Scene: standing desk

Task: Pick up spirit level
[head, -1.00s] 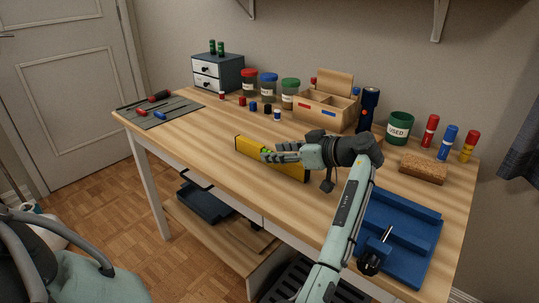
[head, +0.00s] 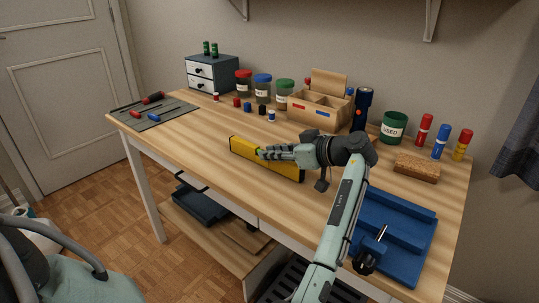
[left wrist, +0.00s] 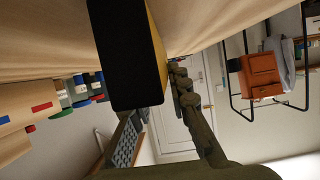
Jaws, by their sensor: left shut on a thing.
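The yellow spirit level (head: 240,147) stands on its long edge on the middle of the desk. I cannot tell whether it is slightly off the wood. My left gripper (head: 268,153) reaches it from the right and is shut on it near its middle, with the fingers covering part of its face. In the left wrist view the level (left wrist: 125,55) appears as a dark end with a yellow side, between the two fingers of the left gripper (left wrist: 155,112). My right gripper is not in view.
A blue vise-like tool (head: 392,225) lies on the right of the desk, near my arm. A wooden organizer (head: 318,112), lidded jars (head: 263,92), a flashlight (head: 362,108) and a green cup (head: 394,128) stand behind. The desk left of the level is clear up to a grey mat (head: 165,113).

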